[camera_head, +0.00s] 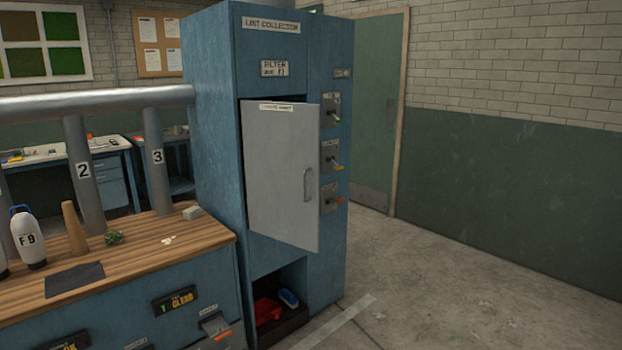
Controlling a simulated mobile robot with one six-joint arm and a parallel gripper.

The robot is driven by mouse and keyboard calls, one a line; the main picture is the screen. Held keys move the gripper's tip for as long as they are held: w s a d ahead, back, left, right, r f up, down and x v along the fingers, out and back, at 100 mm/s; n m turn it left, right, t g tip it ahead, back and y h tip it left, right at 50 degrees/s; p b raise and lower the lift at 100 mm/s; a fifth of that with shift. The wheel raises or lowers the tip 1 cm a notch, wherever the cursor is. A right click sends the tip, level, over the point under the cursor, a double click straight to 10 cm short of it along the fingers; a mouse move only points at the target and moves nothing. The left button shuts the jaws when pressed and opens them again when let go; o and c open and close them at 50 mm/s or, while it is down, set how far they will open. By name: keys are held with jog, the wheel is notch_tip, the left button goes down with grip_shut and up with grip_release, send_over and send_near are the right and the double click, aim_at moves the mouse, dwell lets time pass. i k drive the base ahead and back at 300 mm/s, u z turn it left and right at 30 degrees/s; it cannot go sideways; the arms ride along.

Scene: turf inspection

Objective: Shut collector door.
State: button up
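The lint collector (222,130) is a tall blue cabinet in the middle of the head view, with a label plate at its top. Its grey door (275,185) stands partly open. The door's left edge is close to the cabinet, and its right side swings out in front of the cabinet face. A grey bar handle (308,185) is upright near the door's right edge. The inside behind the door is hidden, apart from a dark gap along the top. My gripper is not in this view.
Several switches, one of them here (331,156), line the cabinet's right panel. A low open bay (290,275) holds red and blue items. A wooden-topped bench (120,245) with a bottle (28,240) and a cone (73,228) stands left. Concrete floor (470,290) at right is clear.

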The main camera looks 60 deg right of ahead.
aim_at(281, 140)
jog(key=u, duration=0.05)
jog(key=i, duration=1)
jog(key=z, duration=0.05)
